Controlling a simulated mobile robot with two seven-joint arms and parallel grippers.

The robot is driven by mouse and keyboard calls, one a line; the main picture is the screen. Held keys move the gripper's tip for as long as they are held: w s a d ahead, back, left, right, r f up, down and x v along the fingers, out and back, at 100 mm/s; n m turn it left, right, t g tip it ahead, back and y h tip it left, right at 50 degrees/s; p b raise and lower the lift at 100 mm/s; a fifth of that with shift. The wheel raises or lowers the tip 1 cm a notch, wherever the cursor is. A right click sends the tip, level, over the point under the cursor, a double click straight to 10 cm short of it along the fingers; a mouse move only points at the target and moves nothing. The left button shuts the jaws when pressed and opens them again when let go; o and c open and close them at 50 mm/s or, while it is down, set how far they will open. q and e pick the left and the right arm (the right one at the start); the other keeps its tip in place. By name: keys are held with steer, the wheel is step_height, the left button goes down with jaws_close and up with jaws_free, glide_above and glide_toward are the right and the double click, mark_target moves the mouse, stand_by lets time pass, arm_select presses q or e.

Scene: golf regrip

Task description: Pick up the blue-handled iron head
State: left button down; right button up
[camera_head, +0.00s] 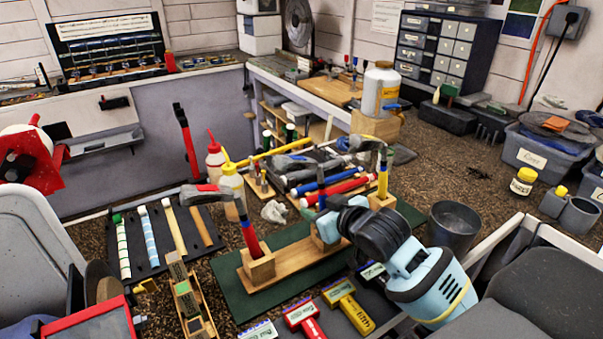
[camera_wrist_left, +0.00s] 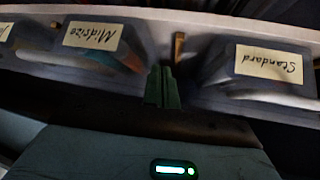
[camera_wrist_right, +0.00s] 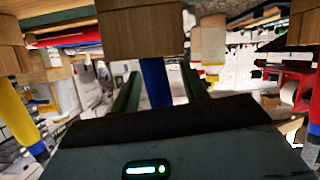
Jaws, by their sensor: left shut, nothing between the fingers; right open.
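The blue-handled iron's handle (camera_head: 320,188) stands upright at the middle wooden block (camera_head: 321,238) of a wooden stand on the green mat. Its head is hard to make out among the dark things behind. My right gripper (camera_head: 328,208) is at this handle, by the block. In the right wrist view the open fingers (camera_wrist_right: 160,90) stand on either side of the blue handle (camera_wrist_right: 154,78), beneath the wooden block (camera_wrist_right: 140,30); contact cannot be told. In the left wrist view my left gripper (camera_wrist_left: 162,88) is shut and empty, with clear bins beyond.
A red-handled iron (camera_head: 249,232) stands left of it, a yellow-handled iron (camera_head: 382,182) to the right. A grey cup (camera_head: 453,226) is right of the mat (camera_head: 232,290). Bins labelled Midsize (camera_wrist_left: 92,45) and Standard (camera_wrist_left: 268,66) face my left gripper.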

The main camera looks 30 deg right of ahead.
steer(key=shift+w+f, duration=0.1)
jaws_close()
stand_by(0.3)
